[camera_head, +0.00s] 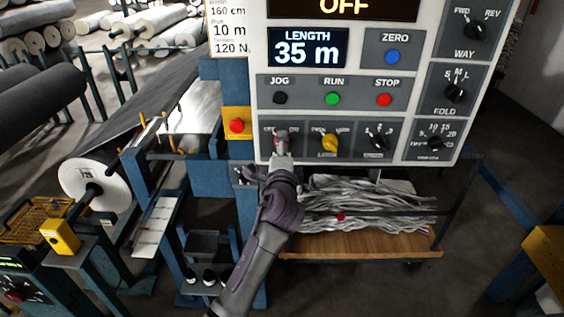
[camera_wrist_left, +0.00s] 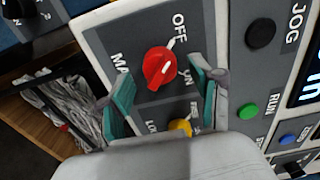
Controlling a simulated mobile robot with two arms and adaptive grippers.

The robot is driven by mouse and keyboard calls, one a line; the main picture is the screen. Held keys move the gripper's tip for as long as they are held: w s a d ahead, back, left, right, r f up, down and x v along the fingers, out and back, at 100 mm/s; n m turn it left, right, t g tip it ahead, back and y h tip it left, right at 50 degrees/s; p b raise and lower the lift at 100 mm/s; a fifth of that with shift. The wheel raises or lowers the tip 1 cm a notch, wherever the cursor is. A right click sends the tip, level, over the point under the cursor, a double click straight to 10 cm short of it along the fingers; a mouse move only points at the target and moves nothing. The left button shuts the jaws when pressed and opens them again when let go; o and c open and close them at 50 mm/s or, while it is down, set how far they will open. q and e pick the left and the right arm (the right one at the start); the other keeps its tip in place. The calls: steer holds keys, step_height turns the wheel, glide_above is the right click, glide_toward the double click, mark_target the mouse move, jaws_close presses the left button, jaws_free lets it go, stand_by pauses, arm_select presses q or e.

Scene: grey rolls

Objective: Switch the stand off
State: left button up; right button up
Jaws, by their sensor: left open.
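The grey control panel (camera_head: 354,90) stands in front of me, and its top display (camera_head: 344,7) reads OFF. In the left wrist view a red rotary knob (camera_wrist_left: 159,68) sits on a dark plate with OFF, ON and a partly hidden label around it. I cannot tell for certain which mark it points to. My left gripper (camera_head: 283,142) is at the panel's lower left knob plate and covers most of it in the head view. In the left wrist view its fingers (camera_wrist_left: 160,94) are open, apart on either side of the red knob. My right gripper is not in view.
A yellow knob (camera_head: 329,142) and a black knob (camera_head: 377,139) sit to the right. Black JOG (camera_head: 280,97), green RUN (camera_head: 333,98) and red STOP (camera_head: 384,99) buttons are above. A red button on a yellow box (camera_head: 236,125) is close on the left.

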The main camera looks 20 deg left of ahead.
arm_select(q)
steer(key=v, duration=1.1)
steer(key=shift+w, duration=0.1)
